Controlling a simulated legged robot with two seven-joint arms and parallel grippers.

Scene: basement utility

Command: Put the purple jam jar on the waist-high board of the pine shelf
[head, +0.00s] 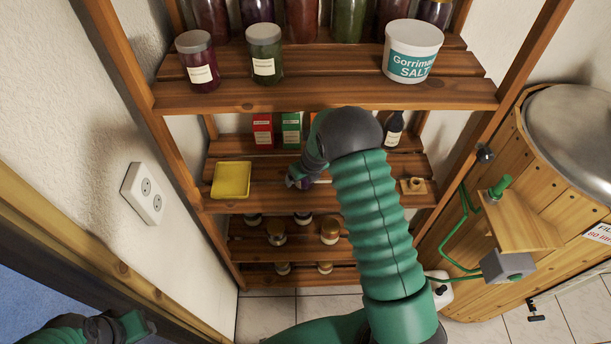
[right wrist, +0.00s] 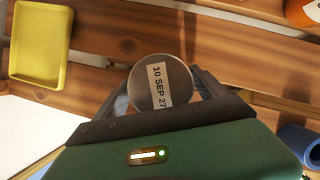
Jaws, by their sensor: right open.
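The pine shelf (head: 300,197) stands ahead with several boards. A jar with a round grey lid (right wrist: 162,84), labelled "10 SEP 27", stands at the middle board, the one with the yellow tray. In the head view my arm mostly hides it; a little purple shows by the fingers. My right gripper (right wrist: 163,92) is open, one finger on each side of the jar; I cannot tell whether they touch it. It also shows small in the head view (head: 299,182). Part of my left arm shows at the lower left; its fingers are not clear.
A yellow tray (head: 231,180) lies left of the jar. Red (head: 262,129) and green (head: 291,129) boxes and a dark bottle (head: 394,129) stand behind. The upper board holds jars (head: 264,53) and a salt tub (head: 412,50). A wooden barrel (head: 480,210) stands right.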

